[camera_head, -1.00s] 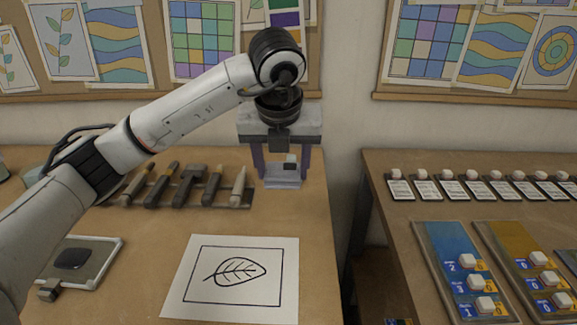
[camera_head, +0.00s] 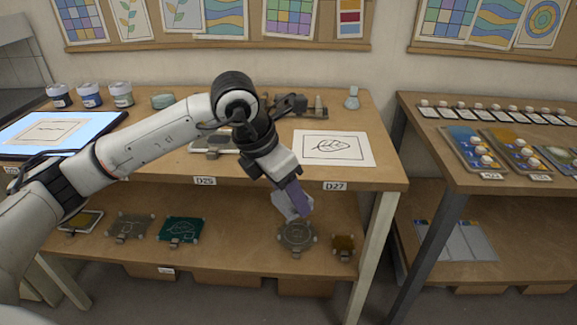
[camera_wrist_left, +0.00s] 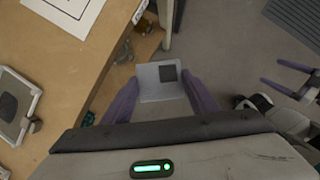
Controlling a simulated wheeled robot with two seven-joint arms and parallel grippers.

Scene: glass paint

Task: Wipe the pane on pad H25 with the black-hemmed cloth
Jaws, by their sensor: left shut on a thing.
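My left gripper (camera_head: 297,198) is in front of the table's front edge, above the lower shelf, pointing down. It is shut on a pale, flat, cloth-like piece (camera_wrist_left: 152,90), which shows a dark square patch in the left wrist view. I cannot make out a black hem. My right gripper (camera_wrist_left: 271,71) shows at the right of the left wrist view, its purple fingers apart and empty. A round grey pane (camera_head: 297,236) lies on the lower shelf below my left gripper, apart from the held piece. I cannot read any label H25, so the pane on it cannot be told.
More panes lie on the lower shelf, including a teal pane (camera_head: 181,231) and an amber pane (camera_head: 344,243). A leaf drawing (camera_head: 345,148) lies on the tabletop, with tag D27 (camera_head: 335,186) below. The right table (camera_head: 430,150) stands across a narrow gap.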

